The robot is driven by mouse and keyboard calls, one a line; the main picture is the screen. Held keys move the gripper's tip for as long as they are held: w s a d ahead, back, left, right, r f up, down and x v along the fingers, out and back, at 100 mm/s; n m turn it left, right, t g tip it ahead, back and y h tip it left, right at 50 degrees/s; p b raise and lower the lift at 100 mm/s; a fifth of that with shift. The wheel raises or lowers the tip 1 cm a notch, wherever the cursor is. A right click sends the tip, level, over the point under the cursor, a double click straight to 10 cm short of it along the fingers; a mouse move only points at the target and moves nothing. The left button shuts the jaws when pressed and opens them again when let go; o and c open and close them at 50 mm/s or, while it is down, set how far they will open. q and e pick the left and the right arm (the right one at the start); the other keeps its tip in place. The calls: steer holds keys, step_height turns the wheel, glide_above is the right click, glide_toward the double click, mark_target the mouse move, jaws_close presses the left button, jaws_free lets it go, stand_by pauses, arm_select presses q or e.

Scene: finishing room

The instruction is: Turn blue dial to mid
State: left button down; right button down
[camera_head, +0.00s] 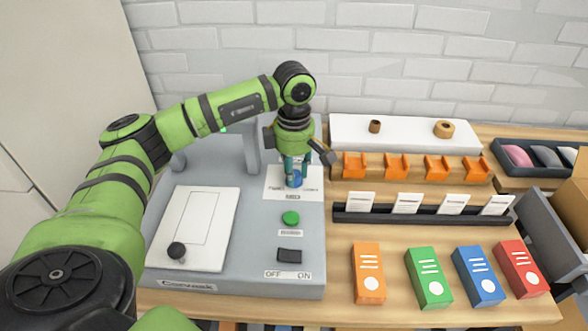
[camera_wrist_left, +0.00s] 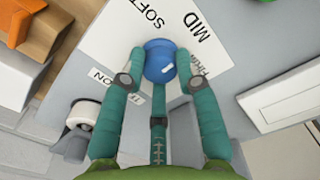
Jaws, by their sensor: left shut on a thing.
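The blue dial (camera_head: 295,179) stands on a white label plate (camera_head: 273,190) on the grey machine (camera_head: 260,245). My left gripper (camera_head: 295,170) comes down on the dial from above. Its teal fingers (camera_wrist_left: 158,68) are shut on the dial's sides. In the head view the fingers hide part of the dial and the plate. My right gripper is not in view.
A green button (camera_head: 291,218) and a black OFF/ON switch (camera_head: 289,255) sit in front of the dial. A black knob (camera_head: 176,250) is at the front left. Orange holders (camera_head: 397,167), a black card rack (camera_head: 420,216) and coloured boxes (camera_head: 368,273) stand to the right.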

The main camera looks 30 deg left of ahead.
arm_select(q)
steer(key=c, duration=0.9)
jaws_free()
step_height(320, 180, up, 12)
